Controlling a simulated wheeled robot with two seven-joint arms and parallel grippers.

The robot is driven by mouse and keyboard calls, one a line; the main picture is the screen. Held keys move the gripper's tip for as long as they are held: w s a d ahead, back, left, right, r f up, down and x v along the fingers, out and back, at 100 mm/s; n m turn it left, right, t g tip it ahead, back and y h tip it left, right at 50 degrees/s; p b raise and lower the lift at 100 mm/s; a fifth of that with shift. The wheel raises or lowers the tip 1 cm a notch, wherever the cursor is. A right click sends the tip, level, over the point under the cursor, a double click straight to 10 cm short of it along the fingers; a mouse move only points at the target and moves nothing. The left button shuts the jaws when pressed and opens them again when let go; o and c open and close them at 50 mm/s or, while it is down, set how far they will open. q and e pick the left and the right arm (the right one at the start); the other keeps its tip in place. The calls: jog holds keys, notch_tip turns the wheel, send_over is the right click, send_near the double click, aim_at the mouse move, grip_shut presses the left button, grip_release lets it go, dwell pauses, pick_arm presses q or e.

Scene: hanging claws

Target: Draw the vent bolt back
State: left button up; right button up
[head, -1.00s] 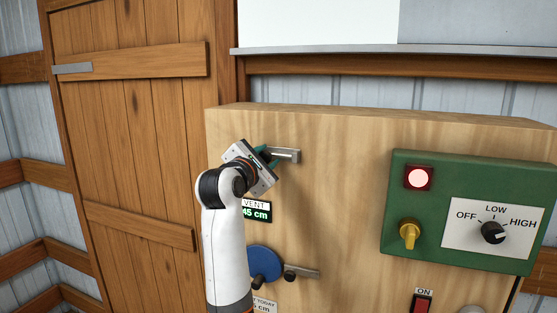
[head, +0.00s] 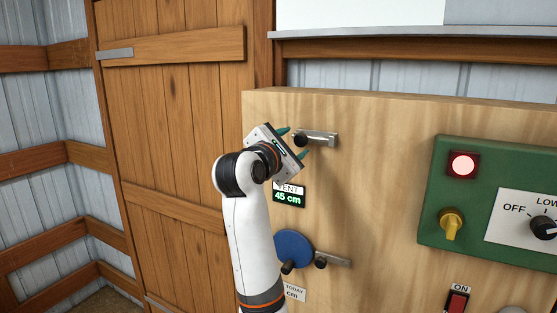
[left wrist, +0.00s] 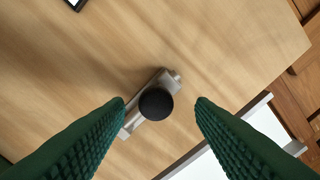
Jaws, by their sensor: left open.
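A metal bolt with a grey bar (head: 322,138) and a round black knob (head: 300,140) is mounted near the upper left of the wooden panel. It sits above the VENT display (head: 289,196), which reads 45 cm. My left gripper (head: 295,142) is open, its two green fingers at either side of the knob. In the left wrist view the knob (left wrist: 156,104) lies between the fingertips with a gap to each, and the bar (left wrist: 133,122) runs diagonally behind it. Whether the fingertips reach past the knob in depth cannot be told. My right gripper is not in view.
Below are a blue disc (head: 293,250) with a dark handle and a second knobbed bar (head: 338,260). A green control box (head: 440,190) with a lit lamp, yellow switch and dial stands to the right. A wooden door (head: 165,130) is at left.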

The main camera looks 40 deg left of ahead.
pick_arm(q)
jog(key=b+v, duration=0.2)
jog(key=v, duration=0.5)
jog(key=shift+s, duration=0.35)
jog(key=shift+f, duration=0.1)
